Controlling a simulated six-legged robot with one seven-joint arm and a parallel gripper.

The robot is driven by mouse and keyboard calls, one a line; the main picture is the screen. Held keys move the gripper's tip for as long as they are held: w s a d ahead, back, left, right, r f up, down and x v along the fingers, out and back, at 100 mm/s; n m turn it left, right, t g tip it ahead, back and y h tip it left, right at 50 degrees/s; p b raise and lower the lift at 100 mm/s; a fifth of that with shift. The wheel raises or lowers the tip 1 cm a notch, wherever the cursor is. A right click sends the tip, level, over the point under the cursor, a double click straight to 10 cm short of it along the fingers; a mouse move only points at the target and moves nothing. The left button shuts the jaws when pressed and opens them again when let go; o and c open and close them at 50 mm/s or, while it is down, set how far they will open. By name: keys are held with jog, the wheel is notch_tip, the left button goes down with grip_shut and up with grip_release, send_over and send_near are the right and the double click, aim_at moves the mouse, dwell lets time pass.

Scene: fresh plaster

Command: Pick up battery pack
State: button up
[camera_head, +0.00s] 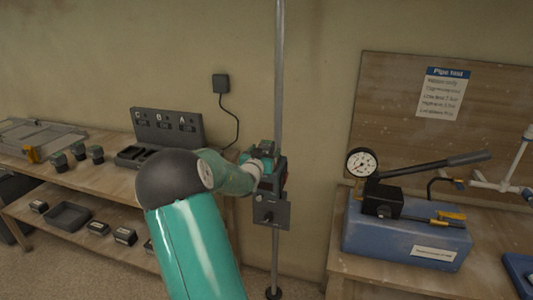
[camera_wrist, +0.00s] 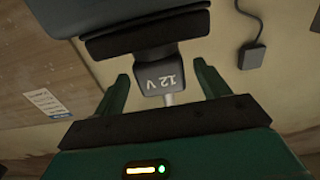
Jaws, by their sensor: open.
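My gripper (camera_wrist: 162,72) is open, with one green finger on each side of the block. Gaps show between the fingers and the block, and I see no contact. In the head view my gripper (camera_head: 266,166) is at a dark device mounted on the upright pole (camera_head: 279,80). The battery pack cannot be made out there.
At left, a wooden bench (camera_head: 120,186) carries a dark charger-like stand (camera_head: 170,128) and several small dark packs (camera_head: 78,151). Several labelled boxes (camera_head: 125,236) and a tray (camera_head: 68,216) lie on its lower shelf. At right, a blue gauge pump (camera_head: 405,235) stands on another table.

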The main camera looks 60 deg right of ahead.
jog(key=shift+w+d, duration=0.15)
jog(key=shift+d, duration=0.55)
jog(key=shift+w+d, duration=0.15)
jog(key=shift+d, duration=0.5)
jog(key=c, duration=1.3)
jog(key=shift+r, duration=0.1)
